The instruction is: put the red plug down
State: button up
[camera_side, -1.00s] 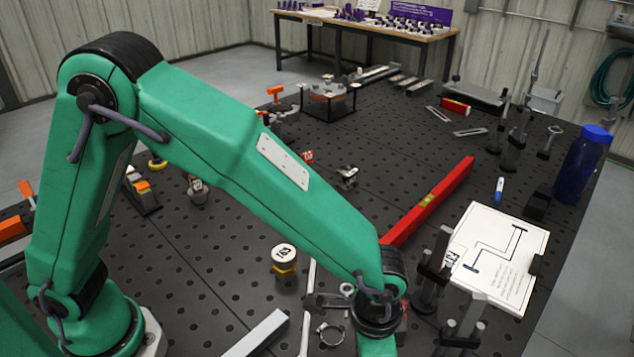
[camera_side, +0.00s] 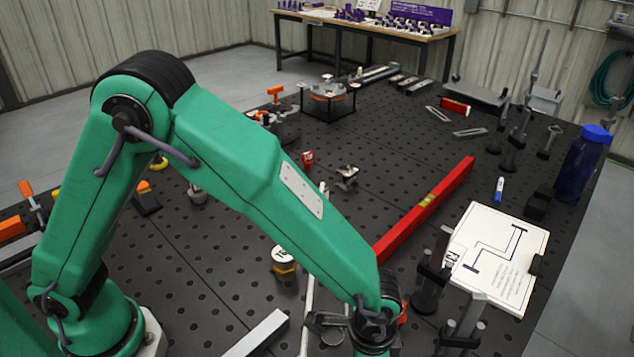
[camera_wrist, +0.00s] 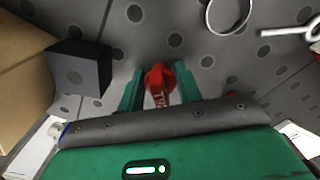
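The red plug (camera_wrist: 157,81) shows in the wrist view between the two green fingers of my gripper (camera_wrist: 158,86). It has a rounded red top and white markings on its near side. The fingers stand close on both of its sides and appear shut on it. The plug's lower end is hidden, so I cannot tell whether it touches the table. In the side view my fingertips are not in sight, below or behind the wrist. A small red patch (camera_side: 403,313) shows just right of the wrist there; I cannot tell what it belongs to.
A yellow-and-white round piece (camera_side: 283,260) stands left of my wrist. A red level (camera_side: 425,208) lies across the black perforated table. A white drawing board (camera_side: 497,258) and dark posts stand right. A dark block (camera_wrist: 80,68) and a metal ring (camera_wrist: 228,14) show in the wrist view.

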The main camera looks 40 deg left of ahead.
jog(key=o, duration=0.3)
jog(key=shift+r, duration=0.2)
notch_tip(320, 180, up, 12)
dwell(0.6)
dwell(0.4)
